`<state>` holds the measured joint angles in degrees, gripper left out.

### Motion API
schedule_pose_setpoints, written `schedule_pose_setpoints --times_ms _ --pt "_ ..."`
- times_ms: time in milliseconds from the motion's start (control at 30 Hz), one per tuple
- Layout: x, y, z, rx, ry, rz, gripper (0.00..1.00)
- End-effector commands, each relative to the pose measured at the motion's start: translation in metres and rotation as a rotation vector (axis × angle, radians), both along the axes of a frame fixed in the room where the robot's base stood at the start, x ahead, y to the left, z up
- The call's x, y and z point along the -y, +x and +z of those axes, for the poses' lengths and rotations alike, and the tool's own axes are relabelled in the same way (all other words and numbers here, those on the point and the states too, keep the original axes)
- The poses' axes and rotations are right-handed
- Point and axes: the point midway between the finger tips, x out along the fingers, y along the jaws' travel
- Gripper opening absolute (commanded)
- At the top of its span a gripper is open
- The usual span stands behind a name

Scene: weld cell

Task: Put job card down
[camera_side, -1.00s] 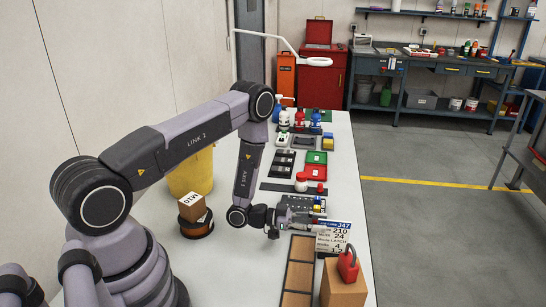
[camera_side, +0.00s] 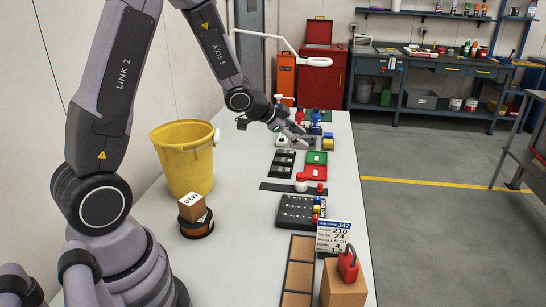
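My gripper (camera_side: 303,133) is far from the card, over the back half of the table near the small bottles. Its fingers are too small to tell whether they are open or shut.
A yellow bucket (camera_side: 184,158), a brown box (camera_side: 195,206) and an orange-black spool (camera_side: 197,229) stand at left. A black panel (camera_side: 293,212), green and red trays (camera_side: 316,173) and several bottles line the table's middle and back.

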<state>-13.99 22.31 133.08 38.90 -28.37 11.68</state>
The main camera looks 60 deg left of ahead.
Motion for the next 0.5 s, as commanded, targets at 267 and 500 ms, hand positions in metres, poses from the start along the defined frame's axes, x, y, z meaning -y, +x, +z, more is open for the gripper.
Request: schedule_pose_setpoints --times_ms 267,500 --pt "-0.001 -0.112 0.115 -0.122 -0.031 0.392 0.33" --pt "0.032 -0.237 0.142 -0.289 -0.228 0.563 0.33"
